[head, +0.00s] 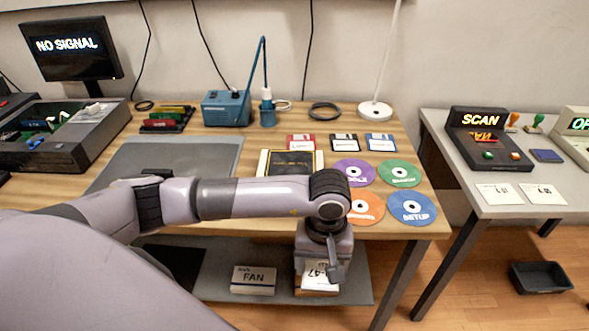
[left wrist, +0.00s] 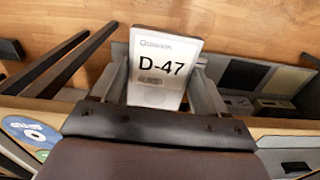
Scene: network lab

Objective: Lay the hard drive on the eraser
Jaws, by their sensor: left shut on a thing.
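The hard drive, a pale slab marked D-47 (left wrist: 162,72), is between the two fingers of my left gripper (left wrist: 155,95) in the left wrist view. In the head view part of its label shows (head: 317,268) behind a finger of my left gripper (head: 324,262). The gripper is shut on the drive and points down at the table's front edge. A flat cream-framed device with a dark top (head: 264,163), seemingly the eraser, lies on the wooden table behind my left arm. Its front is hidden by the arm, and no object shows on its visible part. My right gripper is not in view.
Coloured discs (head: 399,173) lie right of the device, with floppy disks (head: 344,141) behind. A grey mat (head: 215,150) lies to the left. A FAN box (head: 253,280) stands on the lower shelf (head: 215,288). The blue apparatus (head: 226,107) and lamp base (head: 375,110) stand at the back.

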